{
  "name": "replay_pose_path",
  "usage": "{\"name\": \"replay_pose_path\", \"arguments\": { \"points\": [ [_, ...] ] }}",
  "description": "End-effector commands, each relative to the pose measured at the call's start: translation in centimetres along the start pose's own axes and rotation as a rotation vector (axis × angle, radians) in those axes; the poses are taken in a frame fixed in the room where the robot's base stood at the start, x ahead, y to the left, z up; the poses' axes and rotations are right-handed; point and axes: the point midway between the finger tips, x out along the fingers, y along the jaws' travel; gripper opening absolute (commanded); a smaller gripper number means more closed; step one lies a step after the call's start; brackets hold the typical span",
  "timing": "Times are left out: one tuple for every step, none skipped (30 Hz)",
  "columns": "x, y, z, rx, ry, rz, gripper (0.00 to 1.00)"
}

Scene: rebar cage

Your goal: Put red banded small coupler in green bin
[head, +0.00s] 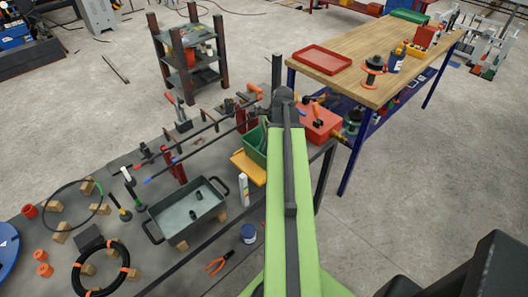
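A green bin (254,147) stands on the dark workbench, partly hidden behind my light green arm. A grey metal tray (165,234) with handles sits left of it on the same bench. Two small dark cylinders, one near the tray's front (193,215) and one farther right (198,195), lie in the tray and look like couplers. They are too small to tell whether either has a red band. My arm rises through the middle of the view to a dark joint. My gripper cannot be made out; it seems hidden behind the arm.
An orange-yellow tray (249,167) and a white tube (244,190) are beside the green bin. Dark rods with coloured tips cross above the bench's back. Cables, wood blocks and orange rings (42,254) crowd its left. A wooden table (395,68) holds a red tray (319,60).

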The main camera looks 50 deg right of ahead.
Motion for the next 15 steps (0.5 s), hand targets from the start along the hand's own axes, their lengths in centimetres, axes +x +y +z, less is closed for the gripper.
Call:
{"name": "replay_pose_path", "arguments": {
  "points": [
    [0.15,0.00,-0.06,0.000,0.000,0.000,0.20],
    [0.09,0.00,-0.04,0.000,0.000,0.000,0.24],
    [0.08,0.00,-0.05,0.000,0.000,0.000,0.29],
    [0.07,0.00,-0.05,0.000,0.000,0.000,0.33],
    [0.07,0.00,-0.05,0.000,0.000,0.000,0.37],
    [0.07,0.00,-0.06,0.001,0.000,0.000,0.39],
    [0.07,0.00,-0.06,0.001,0.000,0.000,0.39],
    [0.07,0.00,-0.06,0.001,0.000,0.000,0.39],
    [0.07,0.00,-0.07,0.001,0.000,0.000,0.39],
    [0.07,0.00,-0.07,0.001,0.000,0.000,0.39],
    [0.07,0.00,-0.07,0.001,0.000,0.000,0.39],
    [0.07,0.00,-0.08,0.001,0.000,0.000,0.39],
    [0.06,0.00,-0.08,0.001,0.000,0.000,0.39],
    [0.03,0.00,-0.07,0.001,0.000,0.000,0.39],
    [-0.06,0.00,-0.05,0.001,0.000,0.000,0.39]
  ]
}}
